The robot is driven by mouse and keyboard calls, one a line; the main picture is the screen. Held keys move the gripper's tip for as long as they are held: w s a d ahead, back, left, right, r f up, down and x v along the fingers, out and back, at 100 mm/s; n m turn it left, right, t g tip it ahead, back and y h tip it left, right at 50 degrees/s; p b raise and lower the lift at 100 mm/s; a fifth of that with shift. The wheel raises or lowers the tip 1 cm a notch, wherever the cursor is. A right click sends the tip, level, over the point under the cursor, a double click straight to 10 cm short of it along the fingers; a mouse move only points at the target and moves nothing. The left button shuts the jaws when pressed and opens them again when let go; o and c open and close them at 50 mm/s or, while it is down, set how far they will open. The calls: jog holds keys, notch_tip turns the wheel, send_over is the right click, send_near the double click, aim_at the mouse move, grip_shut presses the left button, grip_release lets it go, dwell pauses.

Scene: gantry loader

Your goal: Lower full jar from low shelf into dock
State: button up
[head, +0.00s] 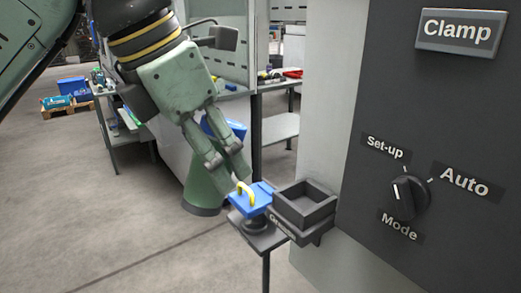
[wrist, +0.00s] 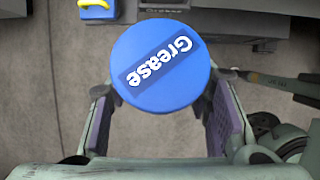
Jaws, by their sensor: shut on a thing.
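The jar (wrist: 186,88) has a round blue lid lettered "Grease". It fills the middle of the wrist view, between the two fingers of my gripper (wrist: 160,100), which is shut on it. In the head view my gripper (head: 222,163) points down and right, with the jar's blue top (head: 239,128) partly hidden behind the fingers. A green tapered shape shows below it; I cannot tell whether that is the jar's body. The dock (head: 319,221) is a dark square box, open and empty, labelled on its front. It is right of and below my gripper, apart from the jar.
A blue cover with a yellow handle (head: 262,200) sits just left of the dock. A dark panel with a Mode knob (head: 405,197) and Clamp sign rises at right. A shelf (head: 281,127) stands behind. The floor at left is open.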

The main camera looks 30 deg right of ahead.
aim_at(193, 161)
jog(key=a, duration=0.3)
jog(key=shift+s+r, duration=0.1)
jog(key=shift+r, duration=0.05)
jog(key=shift+a+r+p, duration=0.1)
jog(key=shift+r+p, duration=0.3)
jog(key=shift+r, duration=0.05)
jog(key=shift+r+p, duration=1.2)
jog(key=shift+p, duration=0.05)
